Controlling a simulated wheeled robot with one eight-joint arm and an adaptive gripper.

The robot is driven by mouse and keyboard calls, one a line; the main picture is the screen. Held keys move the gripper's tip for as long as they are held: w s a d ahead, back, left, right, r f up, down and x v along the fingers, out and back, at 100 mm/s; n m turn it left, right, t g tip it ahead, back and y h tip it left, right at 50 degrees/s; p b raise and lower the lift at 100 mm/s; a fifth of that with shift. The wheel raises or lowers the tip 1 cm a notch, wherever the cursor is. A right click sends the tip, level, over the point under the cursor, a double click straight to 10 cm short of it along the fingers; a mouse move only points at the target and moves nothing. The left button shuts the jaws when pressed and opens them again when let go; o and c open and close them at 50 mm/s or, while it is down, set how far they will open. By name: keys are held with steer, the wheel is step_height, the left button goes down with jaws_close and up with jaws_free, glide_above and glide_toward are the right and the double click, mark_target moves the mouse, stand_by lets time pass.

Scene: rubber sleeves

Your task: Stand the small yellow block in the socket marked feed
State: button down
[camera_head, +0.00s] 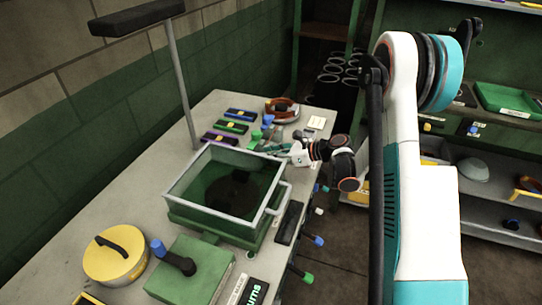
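My gripper (273,150) is at the far right part of the bench, just beyond the green open-topped box. Its fingers are small and dark in this view, and I cannot tell whether they are open or shut or hold anything. Small yellow pieces show on a blue bar (241,113), a green bar (234,127) and a purple bar (220,138), left of my gripper. I cannot tell which, if any, is the small yellow block. No socket with a readable "feed" mark shows.
The green box with a glass-like rim (225,225) stands mid-bench. A yellow round lid (115,254) and a green block with a blue-tipped lever (187,268) are nearer. An orange-brown ring-shaped thing (282,110) lies beyond my gripper. A lamp-like post (182,85) rises at left.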

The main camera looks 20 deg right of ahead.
steer(key=shift+f, duration=0.1)
steer(key=c, duration=1.6)
jaws_free()
steer(key=shift+c, duration=0.2)
steer(key=shift+s+d+r, duration=0.15)
steer(key=shift+d+r, duration=0.1)
steer(key=shift+r, duration=0.05)
steer(key=p+v, duration=0.2)
steer(key=v, duration=0.9)
steer(key=shift+d, duration=0.15)
steer(key=shift+s+f, duration=0.1)
steer(key=shift+s, duration=0.05)
